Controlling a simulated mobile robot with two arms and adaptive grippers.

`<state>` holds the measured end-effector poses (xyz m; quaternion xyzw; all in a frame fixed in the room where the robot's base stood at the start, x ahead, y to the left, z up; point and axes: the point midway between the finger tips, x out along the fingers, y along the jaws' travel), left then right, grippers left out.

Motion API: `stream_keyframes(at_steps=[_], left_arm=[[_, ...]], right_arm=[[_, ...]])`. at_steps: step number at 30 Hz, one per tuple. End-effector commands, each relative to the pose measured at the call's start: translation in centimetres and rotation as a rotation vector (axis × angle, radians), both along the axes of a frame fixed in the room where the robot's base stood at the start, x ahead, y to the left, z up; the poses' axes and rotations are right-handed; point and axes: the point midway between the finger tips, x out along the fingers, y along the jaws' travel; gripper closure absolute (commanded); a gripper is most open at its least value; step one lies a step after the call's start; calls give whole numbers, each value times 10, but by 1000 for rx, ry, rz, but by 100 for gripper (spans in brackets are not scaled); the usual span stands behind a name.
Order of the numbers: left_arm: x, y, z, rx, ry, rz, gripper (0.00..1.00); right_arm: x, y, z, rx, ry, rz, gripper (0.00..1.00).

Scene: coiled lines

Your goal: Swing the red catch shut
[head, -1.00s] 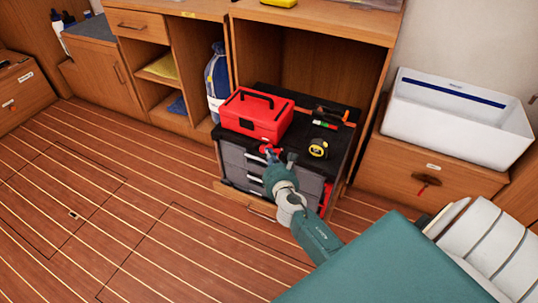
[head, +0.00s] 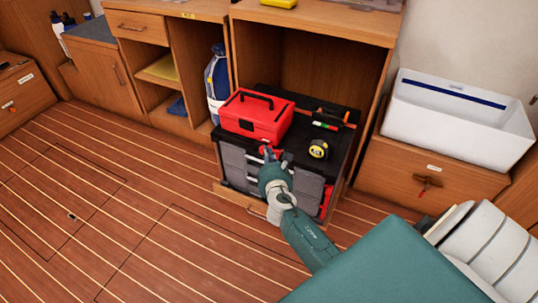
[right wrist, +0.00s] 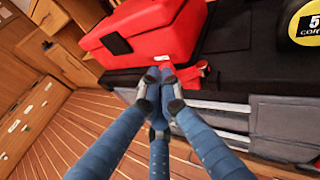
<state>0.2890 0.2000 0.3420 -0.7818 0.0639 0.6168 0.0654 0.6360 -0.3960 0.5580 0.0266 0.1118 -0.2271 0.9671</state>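The red catch (head: 269,149) is a small red piece at the front top edge of a black-topped chest with grey drawers (head: 234,159). In the right wrist view the catch (right wrist: 190,74) lies just beyond and right of my fingertips. My right gripper (head: 277,157) is at the chest's front, close against the catch. In the right wrist view its dark-tipped blue fingers (right wrist: 159,84) converge near the red part. Whether they touch or grip it is unclear, and the fingertips partly hide it. My left gripper is not in view.
A red toolbox (head: 256,117), a yellow tape measure (head: 318,149) and hand tools (head: 331,119) lie on the chest top. A wooden cabinet surrounds the chest. A white bin (head: 455,115) stands at right. The floor (head: 110,215) at left is clear.

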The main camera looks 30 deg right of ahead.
Motion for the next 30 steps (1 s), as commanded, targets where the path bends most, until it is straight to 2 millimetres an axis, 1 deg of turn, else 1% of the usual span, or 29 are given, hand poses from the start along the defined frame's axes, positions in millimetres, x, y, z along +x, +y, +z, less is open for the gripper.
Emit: stream_keyframes(at_steps=[6, 9, 16, 20, 30], left_arm=[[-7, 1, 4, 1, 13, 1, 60], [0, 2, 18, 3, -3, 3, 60], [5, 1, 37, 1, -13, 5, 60], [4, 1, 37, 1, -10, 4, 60], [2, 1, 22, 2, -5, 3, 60]], right_arm=[[3, 1, -1, 1, 0, -41, 100], [6, 1, -1, 2, -1, -77, 100], [14, 0, -1, 0, 0, -196, 100], [19, -2, 1, -2, 0, -191, 100], [27, -4, 1, -2, 0, -190, 100]])
